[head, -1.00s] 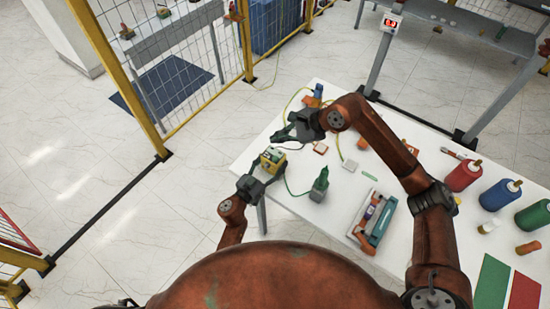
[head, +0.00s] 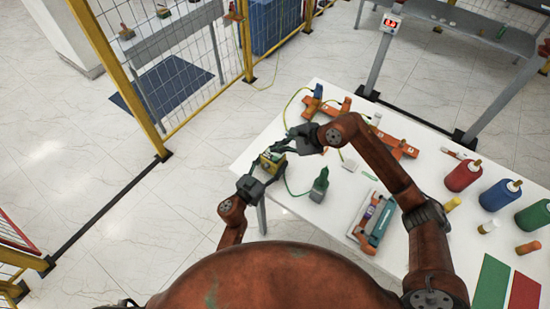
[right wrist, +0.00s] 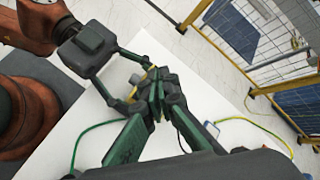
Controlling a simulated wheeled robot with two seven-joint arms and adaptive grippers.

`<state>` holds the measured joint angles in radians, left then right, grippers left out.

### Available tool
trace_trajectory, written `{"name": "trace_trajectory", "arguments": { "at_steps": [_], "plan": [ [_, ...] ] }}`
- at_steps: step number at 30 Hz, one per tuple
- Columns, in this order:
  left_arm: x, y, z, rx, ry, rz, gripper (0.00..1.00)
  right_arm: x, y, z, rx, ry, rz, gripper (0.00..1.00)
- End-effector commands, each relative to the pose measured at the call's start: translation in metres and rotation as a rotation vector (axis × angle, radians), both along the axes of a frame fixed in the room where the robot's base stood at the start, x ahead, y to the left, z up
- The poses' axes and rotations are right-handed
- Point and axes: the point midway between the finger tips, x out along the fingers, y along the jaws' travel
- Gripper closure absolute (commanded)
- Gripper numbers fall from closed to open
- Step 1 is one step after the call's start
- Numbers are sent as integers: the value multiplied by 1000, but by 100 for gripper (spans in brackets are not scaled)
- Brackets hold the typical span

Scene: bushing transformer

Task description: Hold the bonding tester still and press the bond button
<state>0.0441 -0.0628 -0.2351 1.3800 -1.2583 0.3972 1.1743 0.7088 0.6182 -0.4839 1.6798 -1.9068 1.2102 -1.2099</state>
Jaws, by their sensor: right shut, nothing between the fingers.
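The bonding tester (head: 272,161) is a small yellow box with a dark and pale top, at the table's left edge in the head view. My left gripper (head: 264,172) is around it from the near side and holds it. In the right wrist view only a bit of yellow tester (right wrist: 138,78) shows between the left gripper's fingers. My right gripper (head: 282,147) is shut and empty, its fingertips right at the tester's top. In the right wrist view its fingers (right wrist: 157,95) hide most of the tester. The bond button is hidden or too small to make out; contact with it cannot be told.
A teal and orange device (head: 374,220) lies nearer. A green cable (right wrist: 85,132) runs from the tester area.

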Motion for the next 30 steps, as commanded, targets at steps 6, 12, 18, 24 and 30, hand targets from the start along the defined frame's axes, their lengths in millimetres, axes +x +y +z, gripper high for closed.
{"name": "trace_trajectory", "arguments": {
  "at_steps": [6, 12, 18, 24, 30],
  "plan": [
    [0, -1, 0, 0, 0, -1, 83, 0, 0, -23, -1, 1, -1, 100],
    [0, -1, 0, 0, 0, -1, 83, 0, 0, -31, 0, 0, 0, 100],
    [0, -1, 0, 0, 0, -1, 83, 0, 0, -32, -1, 0, -1, 100],
    [0, -1, 0, 0, 0, -1, 83, 0, 0, -32, 0, 0, 0, 100],
    [0, -1, 0, 0, 0, -1, 83, 0, 0, -31, 0, 0, 0, 100]
  ]
}}
